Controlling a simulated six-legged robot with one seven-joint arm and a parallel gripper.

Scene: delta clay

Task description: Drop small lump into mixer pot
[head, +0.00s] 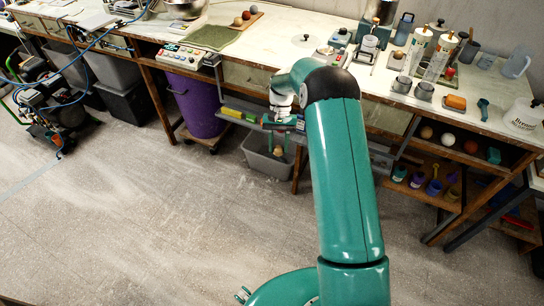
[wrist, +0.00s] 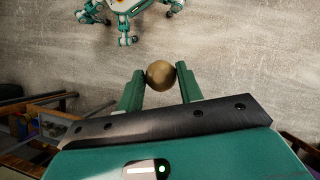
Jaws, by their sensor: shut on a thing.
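My gripper (head: 279,140) is shut on a small round tan-brown lump (wrist: 160,73). In the wrist view the lump sits between the tips of the two green fingers. In the head view the lump (head: 278,151) shows small below my gripper, in front of the bench and above a grey bin. A small pale pot (head: 370,44) stands on the bench by an upright machine, to the right of my gripper; it looks like the mixer pot, but I cannot be sure. My gripper is apart from it, lower and nearer. My arm hides part of the bench between.
A purple barrel (head: 195,103) and grey bin (head: 262,162) stand below. A shelf of balls is at right. The floor in front is clear.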

